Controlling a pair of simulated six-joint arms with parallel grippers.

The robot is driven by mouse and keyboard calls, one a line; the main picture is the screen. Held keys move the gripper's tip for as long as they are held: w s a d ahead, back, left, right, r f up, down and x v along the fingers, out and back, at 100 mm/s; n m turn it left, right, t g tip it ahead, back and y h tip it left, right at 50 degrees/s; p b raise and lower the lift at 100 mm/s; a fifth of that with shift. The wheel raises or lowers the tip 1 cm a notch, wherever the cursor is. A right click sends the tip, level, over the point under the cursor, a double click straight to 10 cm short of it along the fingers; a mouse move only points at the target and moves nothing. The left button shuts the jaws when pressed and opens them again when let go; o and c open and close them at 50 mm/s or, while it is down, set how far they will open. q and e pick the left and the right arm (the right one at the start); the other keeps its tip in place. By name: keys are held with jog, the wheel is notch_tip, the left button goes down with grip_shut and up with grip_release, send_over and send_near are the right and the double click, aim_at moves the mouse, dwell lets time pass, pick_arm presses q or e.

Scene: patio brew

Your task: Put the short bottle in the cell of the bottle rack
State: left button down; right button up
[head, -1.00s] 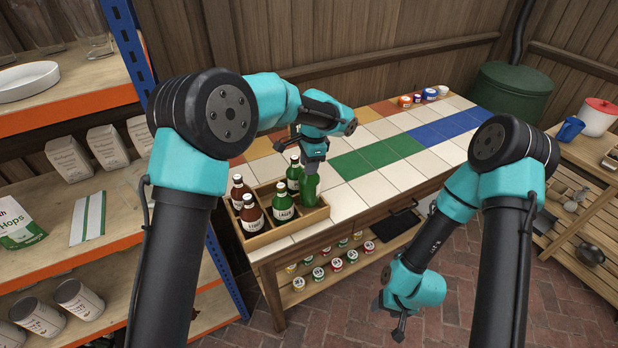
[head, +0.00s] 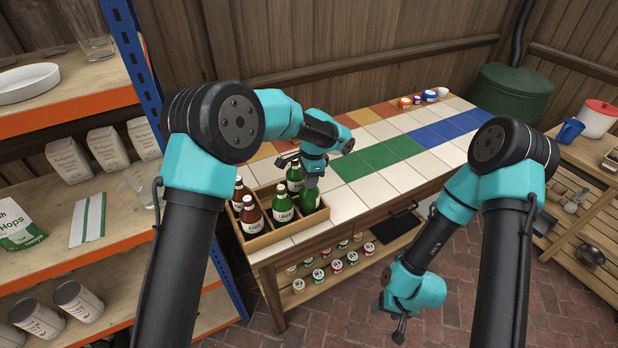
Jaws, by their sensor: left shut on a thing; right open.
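The wooden bottle rack (head: 259,242) stands on the near left end of the tiled bench. A short green bottle (head: 309,201) is at the rack's right cell, below my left gripper (head: 311,180). The gripper is shut on its top, and the bottle looks upright with its lower part hidden behind the rack wall. Brown bottles (head: 251,216) and other green bottles (head: 283,206) stand in the cells to the left. My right gripper (head: 400,326) is open and empty, low in front of the bench over the brick floor.
The tiled bench top (head: 370,190) is clear right of the rack. Small jars (head: 418,98) stand at its far end. A shelf unit (head: 90,240) with bags and cups is close on the left. Capped jars (head: 336,265) sit on the bench's lower shelf.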

pick_arm(q)
jog(key=shift+f, duration=0.1)
jog(key=c, duration=0.8)
grip_release()
jog(key=r, duration=0.4)
jog(key=d+r, duration=0.1)
jog(key=r, duration=0.7)
jog(key=shift+w+d+r, duration=0.1)
jog(key=shift+w+d, duration=0.05)
jog(key=shift+w, duration=0.05)
